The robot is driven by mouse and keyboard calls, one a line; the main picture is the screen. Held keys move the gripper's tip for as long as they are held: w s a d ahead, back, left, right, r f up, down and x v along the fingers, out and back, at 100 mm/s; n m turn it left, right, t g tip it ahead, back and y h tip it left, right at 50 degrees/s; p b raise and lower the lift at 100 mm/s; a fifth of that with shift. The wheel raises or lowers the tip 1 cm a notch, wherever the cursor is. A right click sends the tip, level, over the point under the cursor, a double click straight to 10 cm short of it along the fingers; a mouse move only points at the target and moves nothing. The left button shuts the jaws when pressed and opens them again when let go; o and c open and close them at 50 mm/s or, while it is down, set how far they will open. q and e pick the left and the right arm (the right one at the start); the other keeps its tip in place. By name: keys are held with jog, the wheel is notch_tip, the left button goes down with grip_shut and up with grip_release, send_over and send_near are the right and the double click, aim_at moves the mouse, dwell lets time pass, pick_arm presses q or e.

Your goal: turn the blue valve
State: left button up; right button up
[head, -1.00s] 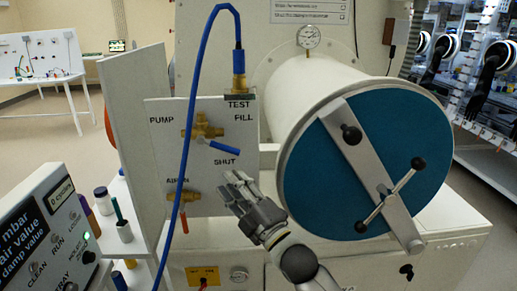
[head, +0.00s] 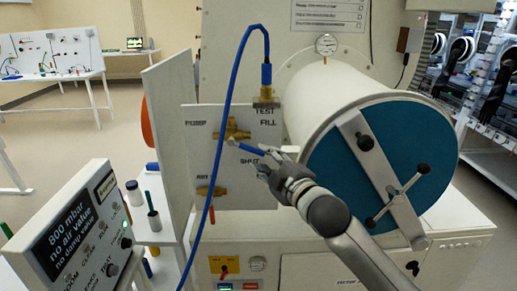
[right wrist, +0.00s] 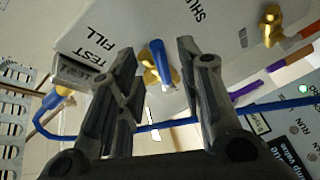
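The blue valve has a brass body (head: 232,131) on the white panel (head: 258,190). Its blue lever (head: 250,147) slopes down to the right, between the TEST/FILL and SHUT labels. My right gripper (head: 264,158) is at the lever's free end in the head view. In the right wrist view, my right gripper (right wrist: 160,60) has its two fingers apart, with the blue lever (right wrist: 161,65) in the gap between them near the tips. I cannot tell whether either finger touches it. My left gripper is not in view.
A blue hose (head: 228,100) arches in front of the panel. A lower brass valve with a red-orange lever (head: 211,212) sits below. The blue-doored cylinder (head: 350,185) is close on the right. A display box (head: 75,230) stands at left front.

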aim_at(259, 153)
jog(key=shift+p+x, duration=0.55)
jog(key=shift+x, duration=2)
grip_shut()
